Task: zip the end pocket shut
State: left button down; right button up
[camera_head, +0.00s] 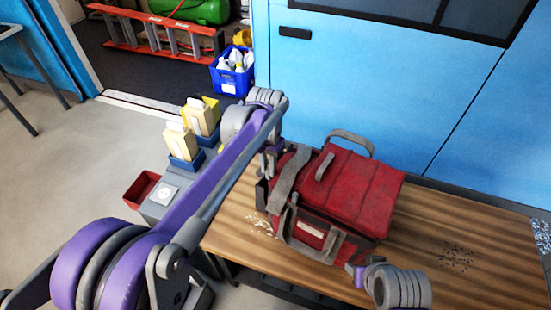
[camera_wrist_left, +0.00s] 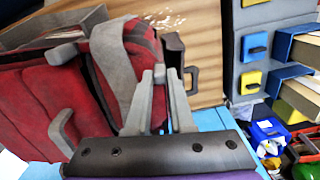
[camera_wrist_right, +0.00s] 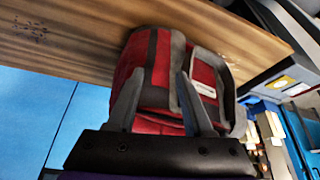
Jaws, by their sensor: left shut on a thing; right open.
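A red soft bag (camera_head: 362,190) with grey straps and a dark lower band stands on a wooden table. Its end with the pocket faces left, where a dark panel (camera_head: 262,194) shows. My left gripper (camera_head: 268,168) is at the bag's upper left end. In the left wrist view its fingers (camera_wrist_left: 159,76) are close together beside a grey strap, shut on the zip pull, which is mostly hidden between them. My right gripper (camera_head: 352,270) is in front of the bag's near right corner. In the right wrist view its fingers (camera_wrist_right: 156,95) are apart and empty, with the bag (camera_wrist_right: 150,68) beyond.
The wooden table (camera_head: 462,240) is bare to the right, apart from dark specks; pale bits lie near the bag's left front. A grey stand with yellow and blue box holders (camera_head: 185,158) and a red bin (camera_head: 141,188) are left of the table. Blue cabinets (camera_head: 360,80) close off the back.

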aim_at(267, 171)
pick_arm(q)
jog(key=shift+s+a, duration=0.1)
jog(key=shift+s, duration=0.2)
jog(key=c, duration=0.8)
grip_release()
notch_tip(267, 171, up, 11)
jog(key=shift+f+p, duration=0.1)
jog(key=shift+p, duration=0.3)
